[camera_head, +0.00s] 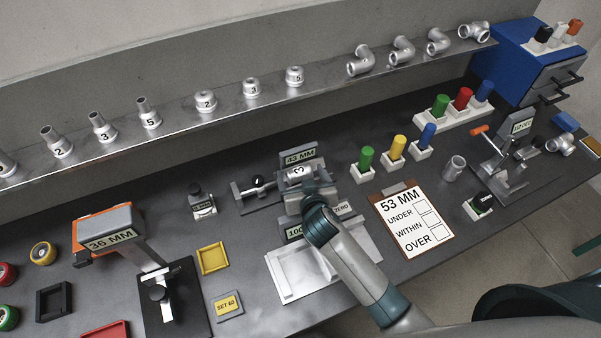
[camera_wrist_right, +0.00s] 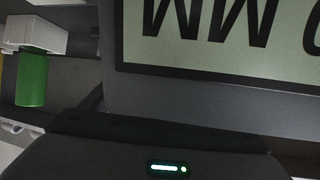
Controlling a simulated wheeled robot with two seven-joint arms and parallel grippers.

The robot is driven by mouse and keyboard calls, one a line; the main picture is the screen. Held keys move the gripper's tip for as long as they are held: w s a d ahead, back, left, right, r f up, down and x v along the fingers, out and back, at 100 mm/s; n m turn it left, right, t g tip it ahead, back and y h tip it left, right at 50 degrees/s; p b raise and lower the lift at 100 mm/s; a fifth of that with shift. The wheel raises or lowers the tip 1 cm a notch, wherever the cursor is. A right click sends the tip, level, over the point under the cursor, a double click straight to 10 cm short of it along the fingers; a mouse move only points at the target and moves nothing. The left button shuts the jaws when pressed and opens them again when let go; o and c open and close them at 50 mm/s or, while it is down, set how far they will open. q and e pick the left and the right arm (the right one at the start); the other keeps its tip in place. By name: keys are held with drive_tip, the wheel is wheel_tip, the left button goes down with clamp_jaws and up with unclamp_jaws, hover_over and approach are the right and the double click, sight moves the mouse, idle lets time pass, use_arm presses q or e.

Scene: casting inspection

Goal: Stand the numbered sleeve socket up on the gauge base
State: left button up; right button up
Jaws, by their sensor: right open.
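A silver sleeve socket (camera_head: 297,171) with a dark, hard-to-read number is at the 43 MM gauge (camera_head: 300,156) in the middle of the bench. Its lower part is hidden by my right gripper, so I cannot tell whether it is upright or lying. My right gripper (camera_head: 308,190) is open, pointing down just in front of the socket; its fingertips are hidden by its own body. The right wrist view shows a gauge display (camera_wrist_right: 225,35) upside down, very close, and no socket. My left gripper is not in view.
A second gauge with a 100 display (camera_head: 295,232) and a white tray (camera_head: 290,276) lie close in front. The 53 MM clipboard (camera_head: 407,218) is to the right. Green, yellow and blue pegs (camera_head: 398,146) stand behind it. The shelf (camera_head: 225,115) holds several silver fittings.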

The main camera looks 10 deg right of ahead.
sight(301, 179)
drive_tip(key=c, duration=1.5)
drive_tip(key=shift+r, duration=0.1)
drive_tip(key=shift+w+r, duration=0.1)
drive_tip(key=shift+r, duration=0.3)
drive_tip(key=c, duration=0.3)
drive_tip(key=shift+r+b, duration=0.3)
drive_tip(key=shift+r, duration=0.05)
wheel_tip(301, 179, up, 2)
drive_tip(key=shift+r+b, duration=0.2)
drive_tip(key=shift+b, duration=0.2)
drive_tip(key=s+d+r, duration=0.2)
drive_tip(key=s, duration=0.1)
drive_tip(key=s+d+r+b, duration=0.1)
drive_tip(key=s+d+r, duration=0.1)
drive_tip(key=s+d, duration=0.1)
drive_tip(key=s+d+r+b, duration=0.1)
drive_tip(key=s+d+r, duration=0.1)
drive_tip(key=s+r, duration=0.1)
drive_tip(key=shift+d, duration=0.25)
